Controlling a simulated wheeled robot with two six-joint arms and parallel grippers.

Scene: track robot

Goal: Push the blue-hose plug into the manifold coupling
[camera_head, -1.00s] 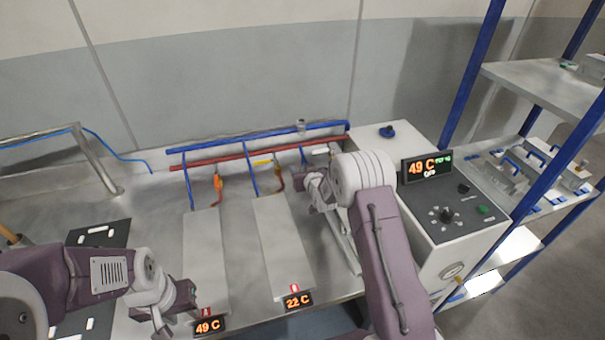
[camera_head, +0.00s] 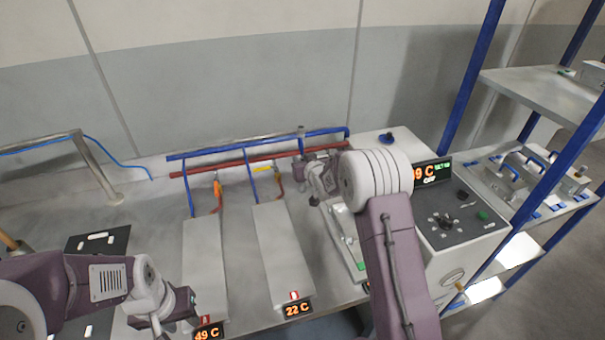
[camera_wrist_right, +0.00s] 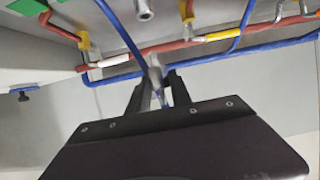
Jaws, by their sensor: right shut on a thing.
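My right gripper (camera_wrist_right: 158,92) is shut on the blue-hose plug (camera_wrist_right: 156,76), a small grey piece with a little blue showing between the fingers. In the head view my right gripper (camera_head: 312,176) is at the right end of the manifold, and its wrist hides the plug. The manifold has a blue pipe (camera_head: 232,146) above a red pipe (camera_head: 222,164). A grey upright fitting (camera_head: 301,131) on the blue pipe may be the coupling; I cannot tell whether the plug touches it. My left gripper (camera_head: 172,318) is low at the left, its jaws unclear.
Two grey plates (camera_head: 277,245) with displays lie on the bench below the manifold. A control box (camera_head: 455,215) stands to the right, beside a blue-framed shelf (camera_head: 545,85). A metal rail (camera_head: 100,170) and a dark mat (camera_head: 98,240) are at the left.

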